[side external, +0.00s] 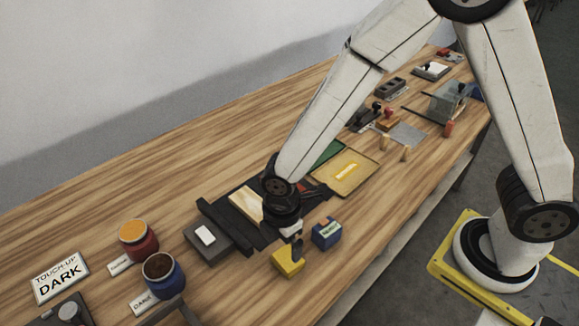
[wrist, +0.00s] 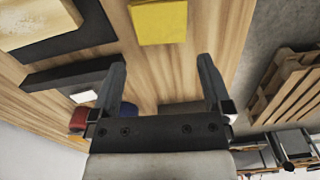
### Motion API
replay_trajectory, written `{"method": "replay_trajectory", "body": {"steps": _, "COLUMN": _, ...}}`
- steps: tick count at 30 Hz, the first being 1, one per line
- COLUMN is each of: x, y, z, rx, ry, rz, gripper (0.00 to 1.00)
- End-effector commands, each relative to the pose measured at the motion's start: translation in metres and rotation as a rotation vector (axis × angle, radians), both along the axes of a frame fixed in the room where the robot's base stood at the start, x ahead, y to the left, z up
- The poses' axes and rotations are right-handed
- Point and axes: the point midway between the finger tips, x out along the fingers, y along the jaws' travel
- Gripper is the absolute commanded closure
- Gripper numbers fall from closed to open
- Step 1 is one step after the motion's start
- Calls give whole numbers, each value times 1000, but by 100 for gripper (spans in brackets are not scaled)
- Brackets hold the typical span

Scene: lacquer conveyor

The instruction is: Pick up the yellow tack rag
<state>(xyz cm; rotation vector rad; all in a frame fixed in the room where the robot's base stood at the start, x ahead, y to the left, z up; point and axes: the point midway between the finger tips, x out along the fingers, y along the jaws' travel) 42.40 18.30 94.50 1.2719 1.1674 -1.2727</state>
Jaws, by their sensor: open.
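The yellow tack rag (side external: 287,262) is a small folded block on the wooden bench near its front edge. It also shows at the top centre of the wrist view (wrist: 158,22), lying flat beyond my fingertips. My gripper (side external: 296,245) points down close above and behind the rag in the side view. In the wrist view my gripper (wrist: 162,62) is open, with nothing between its two fingers. The rag lies ahead of the gap between them, and I see no contact.
A blue labelled block (side external: 326,235) stands close to the right of the rag. A dark conveyor fixture with a pale wood piece (side external: 245,204) lies behind my gripper. Red (side external: 138,243) and blue (side external: 164,278) paint cans stand left. Bare bench lies left of the rag.

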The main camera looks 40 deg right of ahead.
Motion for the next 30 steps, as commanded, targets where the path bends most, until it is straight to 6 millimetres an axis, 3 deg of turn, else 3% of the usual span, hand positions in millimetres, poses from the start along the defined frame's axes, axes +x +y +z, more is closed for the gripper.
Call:
{"method": "replay_trajectory", "body": {"steps": 12, "x": 0, "y": -1, "z": -24, "rx": 0, "ry": 0, "rz": -4, "gripper": 0}}
{"method": "replay_trajectory", "body": {"steps": 23, "x": 0, "y": -1, "z": -30, "rx": -1, "ry": 1, "rz": -4, "gripper": 0}}
{"method": "replay_trajectory", "body": {"steps": 30, "x": -1, "y": -2, "z": -49, "rx": -1, "ry": 2, "rz": -4, "gripper": 0}}
